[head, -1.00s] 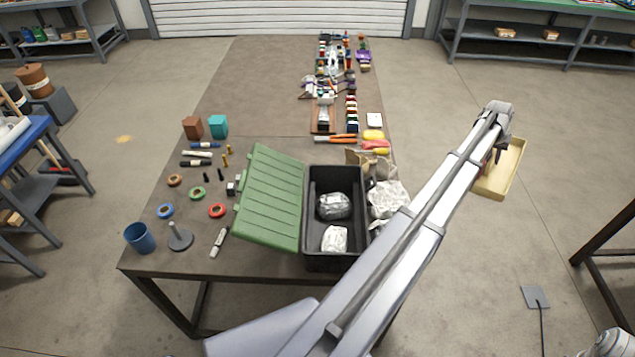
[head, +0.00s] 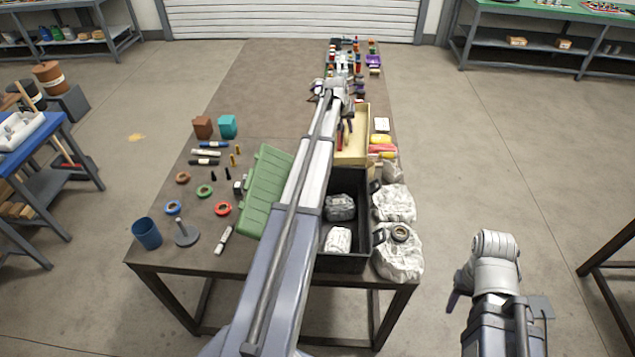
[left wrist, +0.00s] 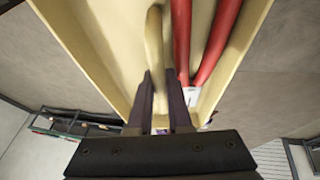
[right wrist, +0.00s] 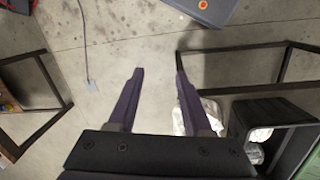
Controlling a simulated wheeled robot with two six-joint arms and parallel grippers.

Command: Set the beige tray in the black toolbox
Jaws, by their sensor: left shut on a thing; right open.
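The beige tray (head: 361,122) is held in the air over the far end of the black toolbox (head: 342,264). Red-handled tools (left wrist: 207,45) lie in the tray. My left gripper (head: 346,122) is shut on the tray's central handle (left wrist: 155,40), with a finger on each side. The toolbox stands open on the table, its green lid (head: 266,185) tipped to the left. A grey wrapped bundle (head: 340,207) and a white one (head: 338,240) lie inside it. My left arm hides part of the toolbox and lid. My right gripper (head: 456,290) is open and empty, over the floor right of the table.
Crumpled pale bags (head: 398,255) sit against the toolbox's right side, one with a dark ring on top. Yellow and red tools (head: 381,148) lie beyond them. Tape rings, a blue cup (head: 147,233) and small items cover the table's left. The table's far left is clear.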

